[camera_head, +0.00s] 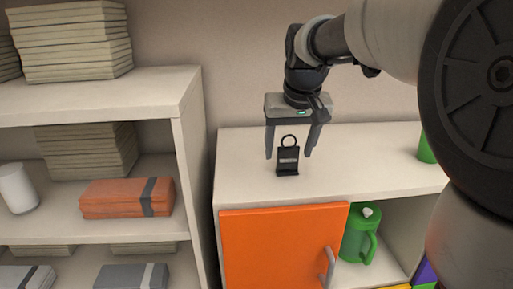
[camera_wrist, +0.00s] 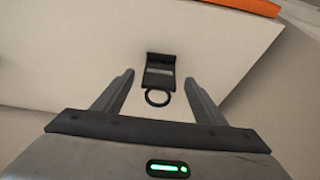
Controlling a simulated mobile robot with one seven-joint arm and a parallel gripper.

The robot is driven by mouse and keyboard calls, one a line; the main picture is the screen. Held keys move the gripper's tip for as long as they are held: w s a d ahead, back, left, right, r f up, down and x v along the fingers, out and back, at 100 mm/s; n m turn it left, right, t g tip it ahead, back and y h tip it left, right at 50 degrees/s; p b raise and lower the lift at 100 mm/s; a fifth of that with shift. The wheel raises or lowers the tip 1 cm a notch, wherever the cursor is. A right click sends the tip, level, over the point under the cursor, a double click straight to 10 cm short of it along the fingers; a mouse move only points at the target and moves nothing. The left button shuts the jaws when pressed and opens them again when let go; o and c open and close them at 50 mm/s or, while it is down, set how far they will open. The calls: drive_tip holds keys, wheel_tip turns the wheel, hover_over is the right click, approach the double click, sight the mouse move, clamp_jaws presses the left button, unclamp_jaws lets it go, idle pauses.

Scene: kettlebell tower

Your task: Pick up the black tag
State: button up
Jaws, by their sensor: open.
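The black tag (camera_head: 287,160) stands on the cream cabinet top, with a ring at its upper end and a pale band across its face. It also shows in the wrist view (camera_wrist: 160,73), beyond my fingertips, with its ring towards me. My gripper (camera_head: 290,155) points down over the cabinet top, and in the head view its fingers appear on either side of the tag. In the wrist view my gripper (camera_wrist: 158,80) is open, with the tag's ring in line with the gap between the fingers. I see no contact between fingers and tag.
The cabinet top (camera_head: 370,165) is clear around the tag. A green cup (camera_head: 427,149) stands at its right. Below are an orange door (camera_head: 280,247) and a green jug (camera_head: 360,233). A shelf unit (camera_head: 187,120) with stacked books rises at the left.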

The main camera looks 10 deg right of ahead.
sight(289, 153)
drive_tip(key=x, duration=0.3)
drive_tip(key=shift+f, duration=0.2)
drive_tip(key=shift+c, duration=0.2)
drive_tip(key=c, duration=1.1)
drive_tip(key=shift+r, duration=0.1)
wheel_tip(289, 153, up, 10)
drive_tip(key=shift+f, duration=0.1)
